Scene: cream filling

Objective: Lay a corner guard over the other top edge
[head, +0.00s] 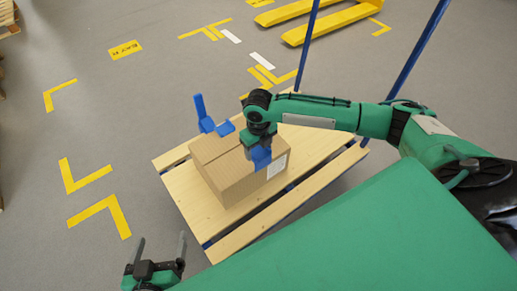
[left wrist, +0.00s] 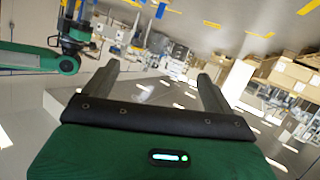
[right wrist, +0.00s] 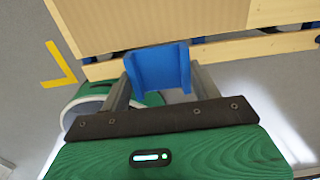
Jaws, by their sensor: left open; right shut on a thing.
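A brown cardboard box (head: 225,178) sits on a wooden pallet deck (head: 185,200). One blue corner guard (head: 201,108) is at the box's far top edge, with one part sticking up; its exact seating cannot be told. My right gripper (head: 259,143) is shut on a second blue corner guard (head: 263,158), at the box's near right top edge. In the right wrist view this guard (right wrist: 158,68) sits between the fingers, close to the box (right wrist: 150,25); whether it touches is unclear. My left gripper (head: 158,262) is open and empty, low at the left, away from the box.
Blue posts (head: 307,45) rise at the deck's right side. A yellow pallet truck (head: 330,22) stands at the back. Yellow floor marks (head: 85,175) lie on open grey floor at the left. Several cartons (left wrist: 290,75) show in the left wrist view.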

